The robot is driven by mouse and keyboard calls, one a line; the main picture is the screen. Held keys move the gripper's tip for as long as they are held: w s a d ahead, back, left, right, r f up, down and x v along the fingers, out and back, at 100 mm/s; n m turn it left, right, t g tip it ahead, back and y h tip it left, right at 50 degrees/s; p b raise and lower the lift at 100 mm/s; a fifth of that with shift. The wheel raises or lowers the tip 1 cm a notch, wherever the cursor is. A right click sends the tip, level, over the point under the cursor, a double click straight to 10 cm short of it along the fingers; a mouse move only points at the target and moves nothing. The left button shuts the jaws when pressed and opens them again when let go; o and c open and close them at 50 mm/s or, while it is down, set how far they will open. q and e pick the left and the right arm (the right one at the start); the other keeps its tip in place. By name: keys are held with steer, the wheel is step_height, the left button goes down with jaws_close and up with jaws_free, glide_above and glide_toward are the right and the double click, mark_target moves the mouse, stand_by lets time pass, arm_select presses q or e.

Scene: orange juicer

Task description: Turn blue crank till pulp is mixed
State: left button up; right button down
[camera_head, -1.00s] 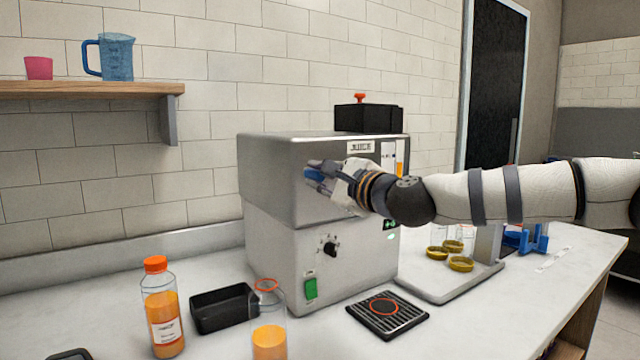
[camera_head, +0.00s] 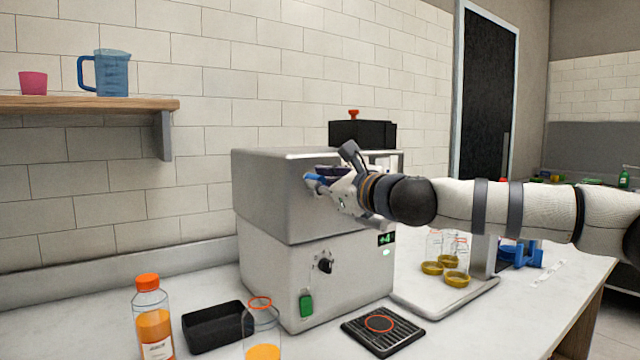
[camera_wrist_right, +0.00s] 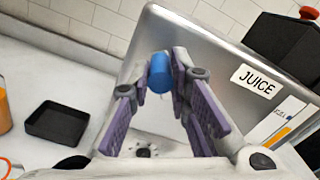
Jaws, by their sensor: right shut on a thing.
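The juicer (camera_head: 265,200) is a big steel box on the counter with a JUICE label, a black knob and a green switch. The blue crank (camera_head: 313,179) is on its front, mostly covered by my right gripper (camera_head: 322,182). In the right wrist view the crank's blue handle (camera_wrist_right: 160,73) is between the purple-padded fingers of my right gripper (camera_wrist_right: 158,85), which is shut on it. A small display (camera_head: 386,239) on the juicer's front reads +4. The pulp inside cannot be seen. My left gripper is not in view.
An orange-capped juice bottle (camera_head: 152,325), a black tray (camera_head: 213,331) and a glass with juice (camera_head: 262,350) stand in front. A black drip grate (camera_head: 372,342) lies front right.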

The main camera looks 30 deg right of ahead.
steer(key=shift+d+r, duration=0.1)
steer(key=shift+r, duration=0.05)
steer(key=c, duration=1.5)
jaws_free()
steer(key=s, duration=0.8)
steer(key=s+d, duration=0.1)
steer(key=s, duration=0.3)
